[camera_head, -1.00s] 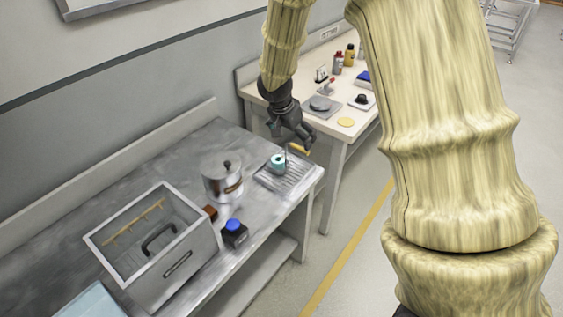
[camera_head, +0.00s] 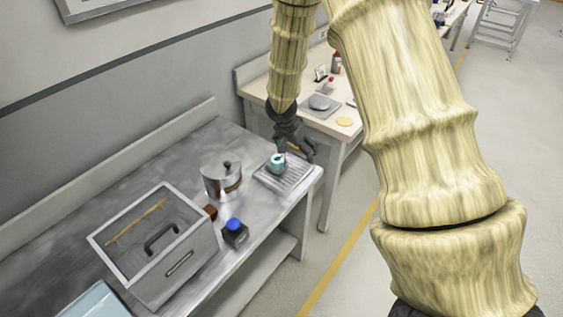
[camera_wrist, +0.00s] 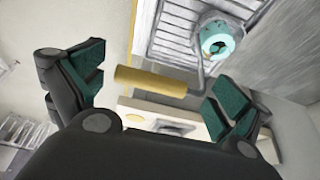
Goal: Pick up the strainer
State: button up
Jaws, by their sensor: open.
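The strainer shows in the wrist view as a yellow handle (camera_wrist: 150,82) on a bent grey rod. The rod runs to a teal round piece (camera_wrist: 216,42) with a hole; I cannot tell whether this is the strainer's bowl or a cup that it rests in. In the head view the teal piece (camera_head: 277,161) sits on a grey ribbed tray (camera_head: 296,178) at the right end of the metal bench. My gripper (camera_head: 297,148) is just behind it, pointing down. In the wrist view its green-padded fingers are apart, with the handle between them and no visible grip.
A metal pot (camera_head: 221,176), a small box with a blue top (camera_head: 234,233) and an open-topped grey bin (camera_head: 155,245) stand left of the tray. A second table (camera_head: 350,127) with small items is behind. The wall lies along the bench's back.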

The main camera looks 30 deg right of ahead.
jog(key=c, duration=1.3)
